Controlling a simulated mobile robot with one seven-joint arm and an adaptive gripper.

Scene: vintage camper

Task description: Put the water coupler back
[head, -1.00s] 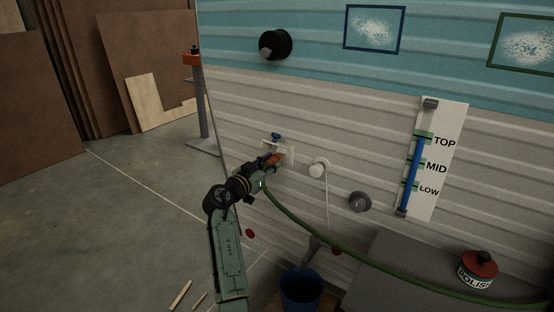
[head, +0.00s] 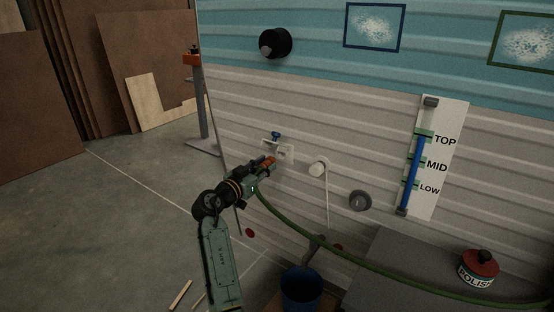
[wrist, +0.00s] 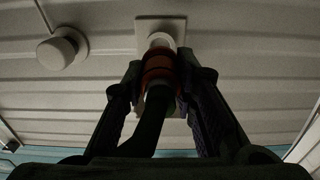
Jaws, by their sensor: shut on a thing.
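The orange water coupler (head: 267,161) sits at the end of a green hose (head: 300,225). My gripper (head: 262,170) is shut on it and points at the camper wall. In the wrist view the orange coupler (wrist: 159,68) lies between the two dark fingers. A round white fitting (wrist: 160,40) on a square white wall plate (wrist: 174,26) is straight beyond it. The coupler hides part of this fitting, so I cannot tell whether they touch. In the head view the white wall plate (head: 287,151) is just right of the coupler, with a blue valve handle (head: 275,136) above.
A white round knob (head: 318,168) with a hanging cord and a grey round cap (head: 360,201) are on the wall to the right. A blue bucket (head: 301,288) stands below. A polish tin (head: 479,268) sits on a grey surface. The hose trails right.

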